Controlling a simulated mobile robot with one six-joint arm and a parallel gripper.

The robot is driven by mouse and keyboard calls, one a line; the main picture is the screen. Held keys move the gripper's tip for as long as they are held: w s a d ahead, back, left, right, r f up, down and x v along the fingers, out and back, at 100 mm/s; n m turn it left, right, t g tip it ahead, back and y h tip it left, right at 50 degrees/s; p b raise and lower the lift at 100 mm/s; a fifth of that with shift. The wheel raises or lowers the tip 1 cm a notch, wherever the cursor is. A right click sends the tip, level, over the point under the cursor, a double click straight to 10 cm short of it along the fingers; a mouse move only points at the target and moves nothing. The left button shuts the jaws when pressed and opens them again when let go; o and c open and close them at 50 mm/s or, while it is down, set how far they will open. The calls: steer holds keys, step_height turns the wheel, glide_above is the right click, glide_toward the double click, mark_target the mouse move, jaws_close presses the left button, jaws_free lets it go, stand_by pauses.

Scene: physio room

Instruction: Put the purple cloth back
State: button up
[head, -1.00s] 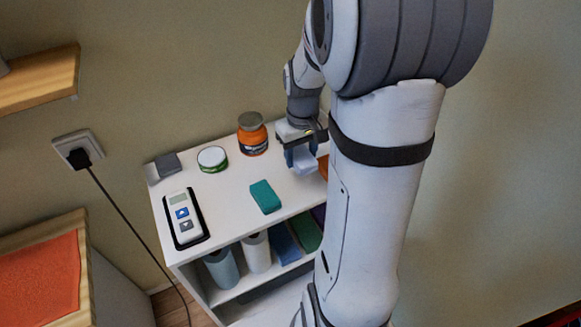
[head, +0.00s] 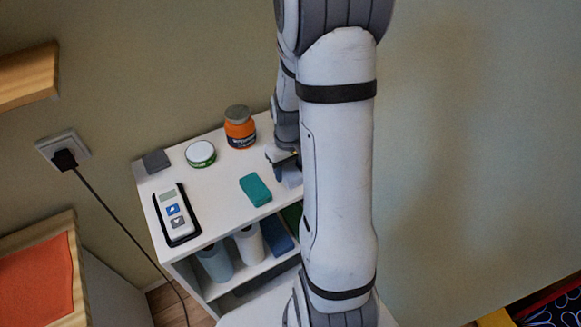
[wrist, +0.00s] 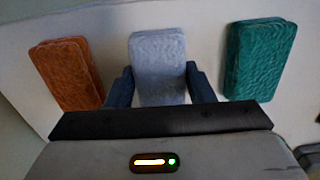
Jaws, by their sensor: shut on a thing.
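My gripper (wrist: 160,85) is shut on a pale purple-grey cloth (wrist: 158,55), a folded block between its two dark fingers in the wrist view. In the head view the cloth (head: 292,178) shows only in part beside my arm, over the right part of the white shelf top (head: 215,210). I cannot tell whether it touches the top. In the wrist view an orange cloth (wrist: 68,73) lies to its left and a teal cloth (wrist: 260,58) to its right, both apart from the fingers. My arm hides the orange cloth in the head view.
Rolls (head: 249,246) and folded items (head: 277,237) fill the lower shelf. A wall plug's cord (head: 115,210) hangs at left.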

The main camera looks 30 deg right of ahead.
steer(key=shift+f, duration=0.2)
steer(key=o, duration=0.9)
steer(key=shift+o, duration=0.2)
